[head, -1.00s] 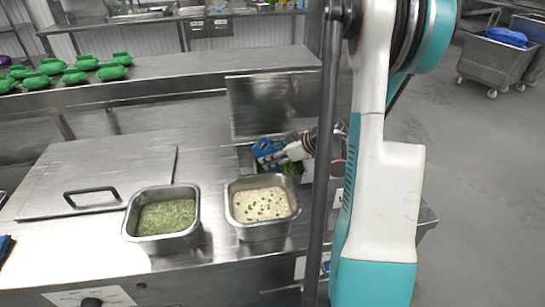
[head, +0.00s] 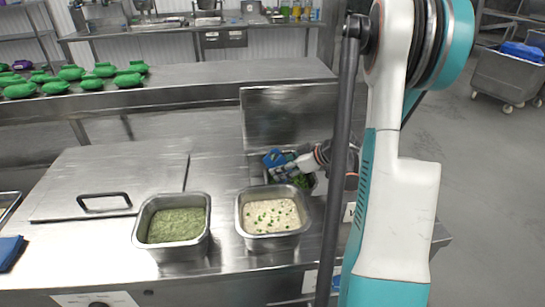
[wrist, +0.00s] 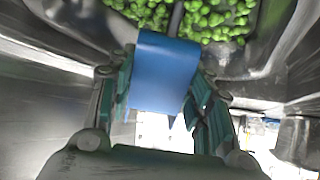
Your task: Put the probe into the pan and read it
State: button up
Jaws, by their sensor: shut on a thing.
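My gripper (wrist: 160,95) is shut on the blue handle of the probe (wrist: 166,72). A dark stem runs from the handle toward bright green peas (wrist: 215,18) in the wrist view. I cannot tell how deep its tip sits. In the head view the blue handle (head: 274,158) shows over a small metal pan (head: 312,184) with green contents, set behind the rice pan. My arm hides part of that pan. No reading is visible on the probe.
A metal pan of pale rice with green bits (head: 241,222) and a pan of green food (head: 140,232) stand on the counter in front. A closed steel lid with a black handle (head: 105,202) lies left. Several green bundles (head: 70,72) lie on the back counter.

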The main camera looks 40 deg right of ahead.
jog(key=shift+r, duration=0.15)
notch_tip(320, 180, up, 12)
jog(key=p, duration=0.8)
dwell(0.4)
